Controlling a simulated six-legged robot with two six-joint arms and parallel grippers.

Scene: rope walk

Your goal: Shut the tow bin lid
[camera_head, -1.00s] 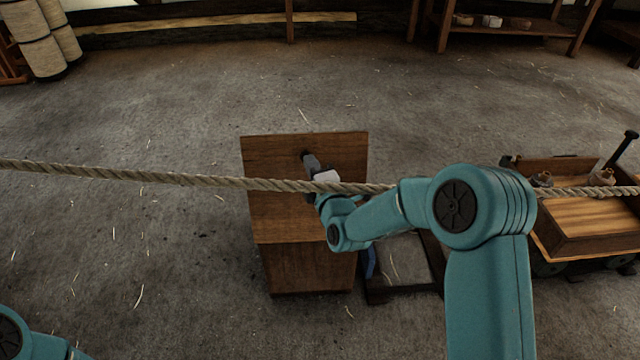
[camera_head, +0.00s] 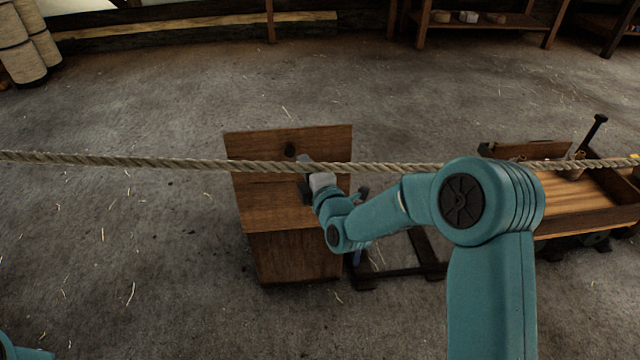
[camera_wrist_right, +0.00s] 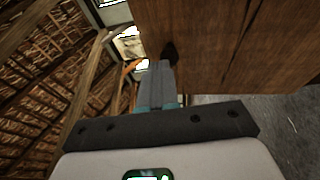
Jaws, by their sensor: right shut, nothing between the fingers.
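The tow bin (camera_head: 295,258) is a brown wooden box on the floor near the middle of the head view. Its lid (camera_head: 262,195) appears raised, a broad panel wider at its top than at its base. A dark knob (camera_head: 290,148) sits near the lid's top edge. The bin's inside is hidden. My right gripper (camera_head: 303,161) is shut and empty, at the lid's face just right of and below the knob. In the right wrist view the shut fingers (camera_wrist_right: 160,80) point toward the knob (camera_wrist_right: 169,50) on the lid (camera_wrist_right: 230,45); contact is unclear. My left gripper is out of view.
A taut rope (camera_head: 120,161) crosses the head view in front of the lid. A wooden cart or tray (camera_head: 585,200) stands at right, and a dark low frame (camera_head: 400,272) lies beside the bin.

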